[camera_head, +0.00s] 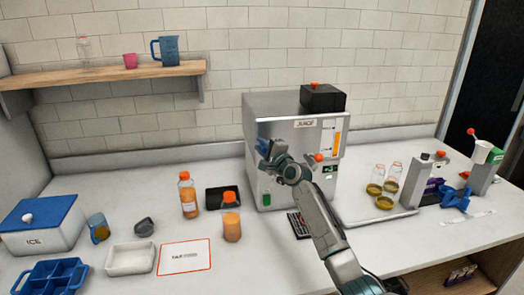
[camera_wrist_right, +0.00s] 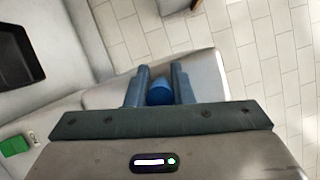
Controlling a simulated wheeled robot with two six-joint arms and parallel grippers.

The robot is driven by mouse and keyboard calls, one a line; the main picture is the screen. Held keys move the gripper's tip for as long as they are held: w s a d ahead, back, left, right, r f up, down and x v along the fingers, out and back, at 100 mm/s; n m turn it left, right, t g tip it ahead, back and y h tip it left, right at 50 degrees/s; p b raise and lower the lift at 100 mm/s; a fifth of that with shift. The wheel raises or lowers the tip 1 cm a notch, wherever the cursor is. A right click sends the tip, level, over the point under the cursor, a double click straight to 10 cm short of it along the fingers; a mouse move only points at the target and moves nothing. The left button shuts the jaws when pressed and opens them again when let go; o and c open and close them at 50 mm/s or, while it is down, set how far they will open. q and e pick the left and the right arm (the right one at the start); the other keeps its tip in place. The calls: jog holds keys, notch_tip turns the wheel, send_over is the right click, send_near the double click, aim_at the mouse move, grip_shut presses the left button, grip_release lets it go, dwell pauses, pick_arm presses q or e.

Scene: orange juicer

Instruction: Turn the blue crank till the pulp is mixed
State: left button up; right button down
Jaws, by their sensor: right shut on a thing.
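The steel juicer (camera_head: 290,118) stands against the back wall. My right gripper (camera_head: 268,152) is at the left part of its front face. In the right wrist view my right gripper (camera_wrist_right: 158,88) is shut on a rounded blue knob, the handle of the blue crank (camera_wrist_right: 159,93), which sits between its two fingers. In the head view the gripper hides most of the crank. The pulp cannot be seen. My left gripper is not in view.
Two orange bottles (camera_head: 188,195) (camera_head: 231,222) and a black tray (camera_head: 222,196) stand left of the juicer. An ice box (camera_head: 41,232) is at far left. The front left counter has free patches.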

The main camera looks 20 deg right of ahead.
jog(key=m, duration=0.2)
jog(key=r+m+t+h, duration=0.1)
jog(key=m, duration=0.1)
jog(key=r+m+t, duration=0.1)
jog(key=m, duration=0.1)
jog(key=shift+d+h, duration=0.3)
jog(key=shift+d, duration=0.05)
jog(key=shift+s+d+r+m+t+h, duration=0.1)
jog(key=shift+d+r+m+t+h, duration=0.2)
jog(key=shift+m, duration=0.75)
jog(key=shift+s+d+r+m+t+h, duration=0.15)
jog(key=shift+m+h, duration=0.3)
jog(key=shift+m, duration=0.55)
jog(key=shift+d+r+m+t+h, duration=0.2)
jog(key=shift+r+m+h, duration=0.15)
jog(key=shift+m, duration=1)
jog(key=c, duration=1.3)
grip_release()
